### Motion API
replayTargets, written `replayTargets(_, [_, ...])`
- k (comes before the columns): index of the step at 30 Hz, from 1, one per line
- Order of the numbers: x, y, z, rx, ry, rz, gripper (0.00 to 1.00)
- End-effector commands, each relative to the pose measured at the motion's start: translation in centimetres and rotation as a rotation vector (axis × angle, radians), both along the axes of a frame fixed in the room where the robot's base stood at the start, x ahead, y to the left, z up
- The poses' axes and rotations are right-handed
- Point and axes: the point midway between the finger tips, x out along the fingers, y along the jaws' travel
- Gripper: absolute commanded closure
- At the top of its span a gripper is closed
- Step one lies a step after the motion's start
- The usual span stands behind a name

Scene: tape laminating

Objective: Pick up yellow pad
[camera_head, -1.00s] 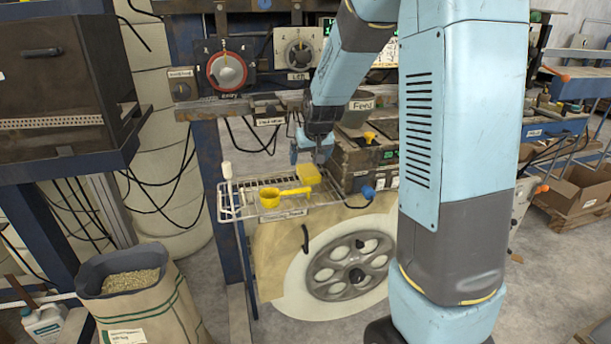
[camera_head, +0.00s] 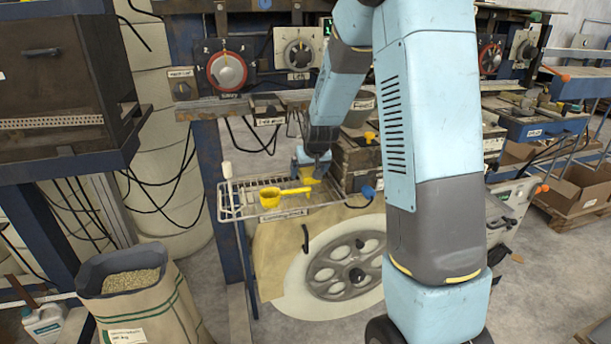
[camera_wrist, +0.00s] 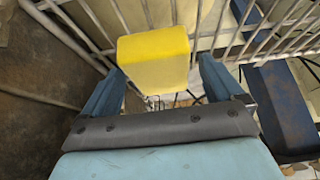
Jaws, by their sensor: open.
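The yellow pad (camera_wrist: 155,60) is a block lying on the white wire rack, seen between my gripper's two blue fingers in the wrist view. In the head view only a small part of the pad (camera_head: 308,172) shows, at the right end of the rack, partly hidden by my gripper. My gripper (camera_head: 311,170) is open and low over the pad. In the wrist view my gripper (camera_wrist: 158,84) has one finger on each side of the pad's near end, with gaps visible. I cannot tell whether the fingers touch it.
The wire rack (camera_head: 235,212) also holds a yellow scoop (camera_head: 270,197) left of the pad. A box-like machine part (camera_head: 358,165) with a blue knob stands close on the right. A grain sack (camera_head: 135,305) is on the floor at the lower left.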

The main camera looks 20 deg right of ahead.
Motion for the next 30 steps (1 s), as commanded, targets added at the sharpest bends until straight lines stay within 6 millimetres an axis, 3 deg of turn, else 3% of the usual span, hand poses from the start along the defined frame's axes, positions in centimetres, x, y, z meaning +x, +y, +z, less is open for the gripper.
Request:
replayTargets(3, [-0.01, 0.01, 0.00, 0.000, 0.000, 0.000, 0.07])
replayTargets(22, [-0.04, 0.09, 0.00, 0.000, 0.001, 0.001, 0.67])
replayTargets(30, [-0.01, 0.14, 0.46, 0.000, 0.000, 0.001, 0.67])
